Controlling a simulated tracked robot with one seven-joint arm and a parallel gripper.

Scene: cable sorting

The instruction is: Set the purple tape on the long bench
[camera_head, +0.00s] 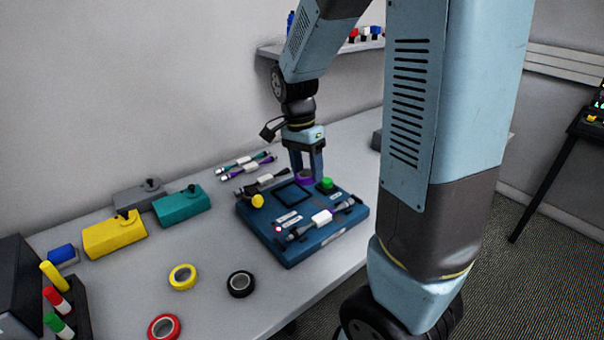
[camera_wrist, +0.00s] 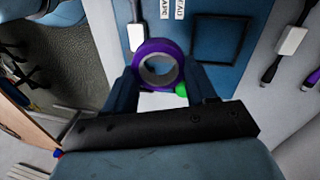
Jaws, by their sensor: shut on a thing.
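The purple tape (camera_wrist: 158,50) is a roll held between the two fingers of my gripper (camera_wrist: 160,88) in the wrist view. In the head view the purple tape (camera_head: 305,178) shows low between the fingertips of my gripper (camera_head: 306,174), over the back part of the blue board. My gripper is shut on the tape. I cannot tell whether the tape touches the board. The long bench (camera_head: 215,245) is the grey table under the board, running along the wall.
The blue board (camera_head: 325,243) carries a green button (camera_head: 327,184), a yellow knob (camera_head: 257,201) and a cable. Yellow (camera_head: 183,277), black (camera_head: 240,284) and red (camera_head: 164,327) tapes lie at the front. Yellow (camera_head: 114,236) and teal (camera_head: 181,207) boxes stand left. Bare bench lies between.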

